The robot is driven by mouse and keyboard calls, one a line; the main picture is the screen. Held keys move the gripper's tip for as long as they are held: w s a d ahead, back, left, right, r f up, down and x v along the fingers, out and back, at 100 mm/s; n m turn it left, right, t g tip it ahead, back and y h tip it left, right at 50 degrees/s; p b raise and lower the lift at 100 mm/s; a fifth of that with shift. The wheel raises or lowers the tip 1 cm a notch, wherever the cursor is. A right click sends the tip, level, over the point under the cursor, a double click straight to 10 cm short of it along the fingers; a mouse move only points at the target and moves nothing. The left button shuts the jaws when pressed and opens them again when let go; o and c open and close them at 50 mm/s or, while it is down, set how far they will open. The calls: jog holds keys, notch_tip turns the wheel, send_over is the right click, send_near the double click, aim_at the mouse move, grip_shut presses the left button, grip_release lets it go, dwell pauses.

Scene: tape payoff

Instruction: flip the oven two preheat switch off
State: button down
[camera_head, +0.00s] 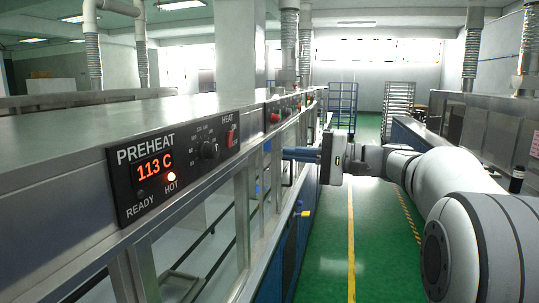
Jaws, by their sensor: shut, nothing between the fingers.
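A black control panel (134,196) labelled PREHEAT is on the front edge of the long metal oven. A round black knob (209,149) with a scale sits right of the display. A red switch (232,136) under the word HEAT is at the panel's right end; its position is too small to tell. No oven number is readable. My gripper (285,154) is shut and empty, to the right of the panel, apart from the switch, with its blue fingers pointing left toward the oven front.
A farther panel (281,110) with red controls sits along the same oven edge. A yellow-tipped handle (305,213) sticks out from the oven side below my gripper. The green aisle floor (335,255) is clear. Metal machines (470,125) line the right side, and racks (398,103) stand far back.

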jog(key=shift+v, duration=1)
jog(key=shift+f, duration=0.15)
